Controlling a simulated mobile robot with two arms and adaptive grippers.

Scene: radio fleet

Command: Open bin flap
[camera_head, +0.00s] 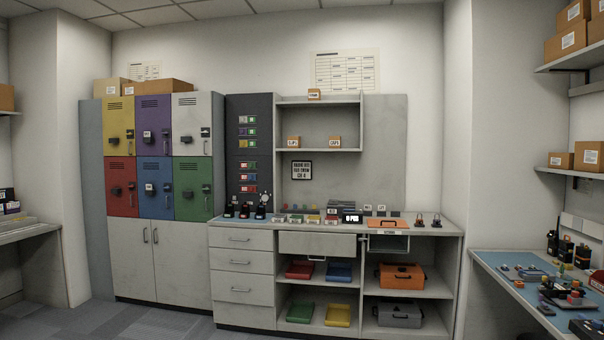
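A small orange panel (382,222) lies flat on the right part of the grey counter (440,229), and it may be the bin flap. Just below it, at the counter's front edge, is a small labelled front with a dark greenish, bin-like box (389,243) under it. At this distance I cannot tell for sure which part is the flap or how it is hinged. Neither of my grippers is in view.
Coloured lockers (154,150) stand on the left. Red, blue, green and yellow trays and an orange case (401,276) fill the open shelves below the counter. A blue-topped workbench (500,270) with small parts stands at right. Carpeted floor (130,320) shows in front.

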